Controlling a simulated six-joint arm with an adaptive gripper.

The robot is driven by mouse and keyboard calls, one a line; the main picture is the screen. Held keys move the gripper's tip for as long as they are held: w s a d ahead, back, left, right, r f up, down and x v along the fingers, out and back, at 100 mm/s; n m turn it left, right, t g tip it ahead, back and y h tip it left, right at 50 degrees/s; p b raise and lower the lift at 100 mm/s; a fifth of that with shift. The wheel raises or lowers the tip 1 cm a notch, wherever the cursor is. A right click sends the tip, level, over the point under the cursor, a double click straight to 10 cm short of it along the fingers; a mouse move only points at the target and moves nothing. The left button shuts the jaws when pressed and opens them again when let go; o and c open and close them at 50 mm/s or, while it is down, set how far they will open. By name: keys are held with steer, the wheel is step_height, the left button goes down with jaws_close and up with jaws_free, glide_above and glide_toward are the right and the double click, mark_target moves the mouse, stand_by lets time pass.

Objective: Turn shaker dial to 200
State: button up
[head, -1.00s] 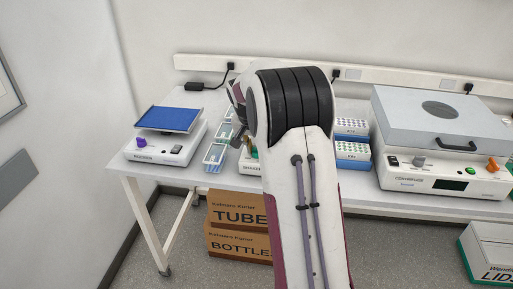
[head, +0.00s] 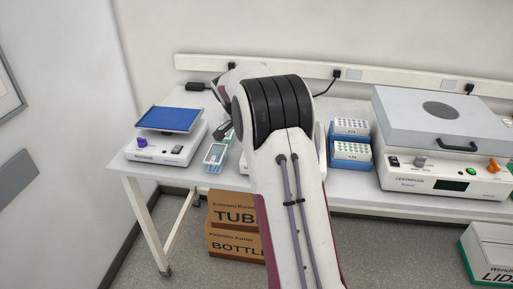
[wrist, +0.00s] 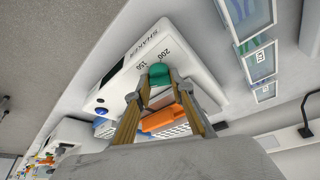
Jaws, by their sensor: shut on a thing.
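The shaker (wrist: 120,68) is a white unit with a dark display and the word SHAKER, seen tilted in the wrist view. Its green dial (wrist: 157,70) sits close to the printed marks 150 and 200. My gripper (wrist: 158,84) has its two tan fingers shut on the green dial, one on each side. I cannot make out a pointer on the dial, so its exact setting is unclear. In the head view my arm hides the dial and most of the shaker.
A device with a blue platform (head: 170,119) and purple knob stands at the bench's left end. Blue tube racks (head: 351,150) and a centrifuge (head: 445,180) stand on the right. Clear trays (wrist: 255,55) lie beside the shaker. An orange object (wrist: 163,118) shows behind the fingers.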

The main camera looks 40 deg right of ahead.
stand_by(0.4)
steer(key=o, duration=1.1)
steer(key=shift+n, duration=0.7)
steer(key=shift+s+n+t+y, duration=0.1)
steer(key=shift+n+t+y, duration=0.2)
steer(key=shift+n+t, duration=0.65)
steer(key=shift+n+y, duration=0.3)
steer(key=shift+n, duration=1.15)
